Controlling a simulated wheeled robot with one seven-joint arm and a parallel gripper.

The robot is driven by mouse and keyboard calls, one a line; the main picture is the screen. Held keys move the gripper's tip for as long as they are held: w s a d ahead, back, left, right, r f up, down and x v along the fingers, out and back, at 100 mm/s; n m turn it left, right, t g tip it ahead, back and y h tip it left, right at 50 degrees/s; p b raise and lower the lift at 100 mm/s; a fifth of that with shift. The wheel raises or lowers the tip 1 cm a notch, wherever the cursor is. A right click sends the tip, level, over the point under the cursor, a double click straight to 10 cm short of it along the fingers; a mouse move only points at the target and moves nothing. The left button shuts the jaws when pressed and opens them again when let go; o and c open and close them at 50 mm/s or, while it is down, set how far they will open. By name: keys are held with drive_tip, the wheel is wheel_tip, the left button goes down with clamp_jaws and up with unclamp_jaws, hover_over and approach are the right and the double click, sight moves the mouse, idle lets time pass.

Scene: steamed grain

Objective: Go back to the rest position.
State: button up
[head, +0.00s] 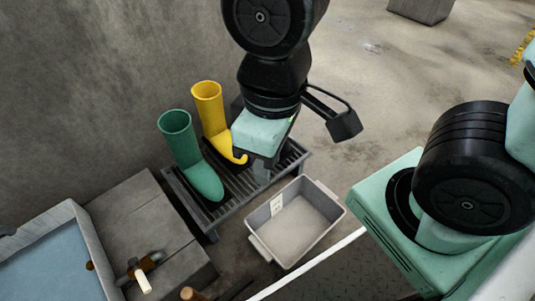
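My gripper (261,171) points down in the middle of the head view, below its mint-green housing. It is over the dark slatted rack as seen here, just right of the toe of a yellow boot (209,108). The housing covers part of that boot. The fingers are small and partly hidden, so I cannot tell whether they are open or shut. A green boot (187,150) stands upright on the rack, left of the yellow one. Both boots appear upright.
The slatted rack (228,211) stands against a grey wall. An empty grey bin (300,236) lies in front of it. At lower left are a basin with blue-grey contents (52,272) and a concrete block (139,220). The floor at upper right is mostly clear.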

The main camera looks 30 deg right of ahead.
wheel_tip(320, 180, up, 36)
drive_tip(key=p, duration=3.6)
drive_tip(key=shift+r, duration=0.15)
